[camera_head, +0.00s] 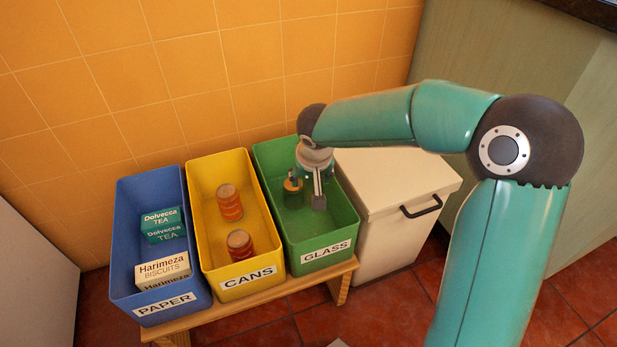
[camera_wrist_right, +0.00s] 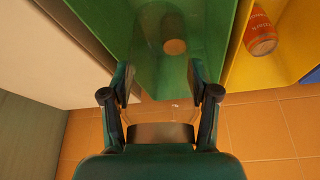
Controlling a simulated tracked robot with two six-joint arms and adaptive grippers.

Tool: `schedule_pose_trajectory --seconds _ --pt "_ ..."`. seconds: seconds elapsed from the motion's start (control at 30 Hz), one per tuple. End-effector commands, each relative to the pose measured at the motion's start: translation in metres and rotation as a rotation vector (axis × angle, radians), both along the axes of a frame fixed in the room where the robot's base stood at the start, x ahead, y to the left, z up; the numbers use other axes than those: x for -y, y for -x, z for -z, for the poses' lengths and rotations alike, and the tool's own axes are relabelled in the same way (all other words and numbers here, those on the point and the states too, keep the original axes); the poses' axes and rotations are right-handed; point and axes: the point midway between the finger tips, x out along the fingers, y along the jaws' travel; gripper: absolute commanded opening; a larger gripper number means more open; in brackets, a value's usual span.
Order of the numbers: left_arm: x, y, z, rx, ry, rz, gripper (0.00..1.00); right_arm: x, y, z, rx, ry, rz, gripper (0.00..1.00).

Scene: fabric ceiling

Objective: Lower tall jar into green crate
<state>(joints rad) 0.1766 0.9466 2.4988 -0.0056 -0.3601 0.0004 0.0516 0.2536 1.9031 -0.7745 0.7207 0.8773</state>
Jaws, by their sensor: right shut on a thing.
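My right gripper (camera_head: 308,185) reaches down into the green crate (camera_head: 340,218) labelled GLASS. In the right wrist view, the gripper (camera_wrist_right: 163,88) is shut on the tall jar (camera_wrist_right: 162,108), a clear glass body that is hard to make out between the fingers. The jar's lower end is not clear, and I cannot tell if it touches the crate floor. Another glass jar with a brownish end (camera_wrist_right: 174,46) shows inside the crate, just beyond the fingers. My left gripper is out of view.
A yellow crate (camera_head: 265,272) with two orange cans stands left of the green one. A blue crate (camera_head: 120,225) with boxes is further left. All rest on a low wooden bench (camera_head: 340,277). A white lidded bin (camera_head: 385,185) stands close on the right; a tiled wall is behind.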

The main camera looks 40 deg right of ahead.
Motion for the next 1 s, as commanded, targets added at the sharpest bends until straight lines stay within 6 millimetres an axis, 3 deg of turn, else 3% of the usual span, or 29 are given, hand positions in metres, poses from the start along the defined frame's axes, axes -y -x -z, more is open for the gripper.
schedule_pose_trajectory --seconds 0.4,1.0 --pt "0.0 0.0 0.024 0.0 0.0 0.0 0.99 0.0 0.0 0.023 0.001 0.0 0.0 0.2" --pt "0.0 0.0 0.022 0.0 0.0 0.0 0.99 0.001 0.0 0.051 0.0 0.001 0.0 0.2"
